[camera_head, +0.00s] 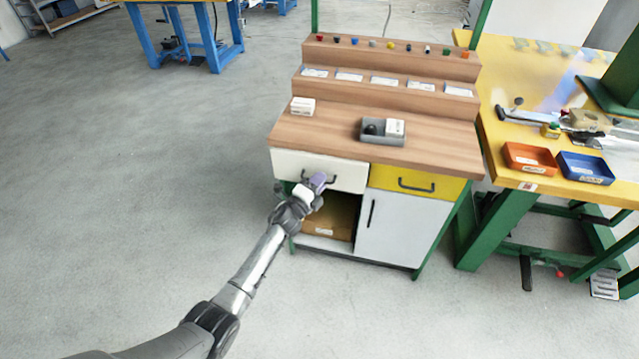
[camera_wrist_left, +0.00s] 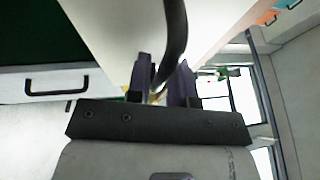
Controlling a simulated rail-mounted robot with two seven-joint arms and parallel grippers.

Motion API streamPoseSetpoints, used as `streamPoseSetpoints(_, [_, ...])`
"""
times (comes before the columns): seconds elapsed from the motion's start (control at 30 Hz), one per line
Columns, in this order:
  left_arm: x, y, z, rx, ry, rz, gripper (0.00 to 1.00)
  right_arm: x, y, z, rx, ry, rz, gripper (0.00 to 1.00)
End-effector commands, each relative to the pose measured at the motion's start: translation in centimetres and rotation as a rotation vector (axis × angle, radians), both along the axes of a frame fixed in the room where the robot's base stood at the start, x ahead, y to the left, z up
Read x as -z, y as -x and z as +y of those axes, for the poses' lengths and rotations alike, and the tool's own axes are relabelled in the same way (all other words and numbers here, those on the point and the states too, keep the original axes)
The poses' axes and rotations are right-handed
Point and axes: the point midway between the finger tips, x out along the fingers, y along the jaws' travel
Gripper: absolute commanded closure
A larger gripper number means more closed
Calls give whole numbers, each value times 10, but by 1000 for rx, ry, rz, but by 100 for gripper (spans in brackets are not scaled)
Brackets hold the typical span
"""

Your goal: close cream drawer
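The cream drawer (camera_head: 344,178) is at the upper left of the workbench cabinet, beside a yellow drawer (camera_head: 417,182). Its front looks close to level with the yellow one; I cannot tell how far it stands out. My left gripper (camera_head: 318,181) is at its front and covers part of the dark handle (camera_head: 331,181). In the left wrist view the curved handle (camera_wrist_left: 175,35) runs between the close-set fingers (camera_wrist_left: 160,85) of my left gripper, which look shut on it. The cream front (camera_wrist_left: 110,25) lies behind. My right gripper is out of view.
Below the cream drawer is an open shelf with a brown box (camera_head: 338,220), next to a grey door (camera_head: 398,230). A yellow table (camera_head: 500,110) is at right. The floor at left is clear.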

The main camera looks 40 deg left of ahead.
Motion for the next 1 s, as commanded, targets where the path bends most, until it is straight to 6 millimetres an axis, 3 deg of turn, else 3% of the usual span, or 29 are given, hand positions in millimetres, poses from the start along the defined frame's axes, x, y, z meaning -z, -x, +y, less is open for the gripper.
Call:
streamPoseSetpoints(0.33, [0,-2,0,0,0,1,80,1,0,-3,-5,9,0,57])
streamPoseSetpoints(0.57, [0,-2,0,-1,0,1,100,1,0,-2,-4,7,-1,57])
streamPoseSetpoints(1.0, [1,-2,7,-8,-1,0,100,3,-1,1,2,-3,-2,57])
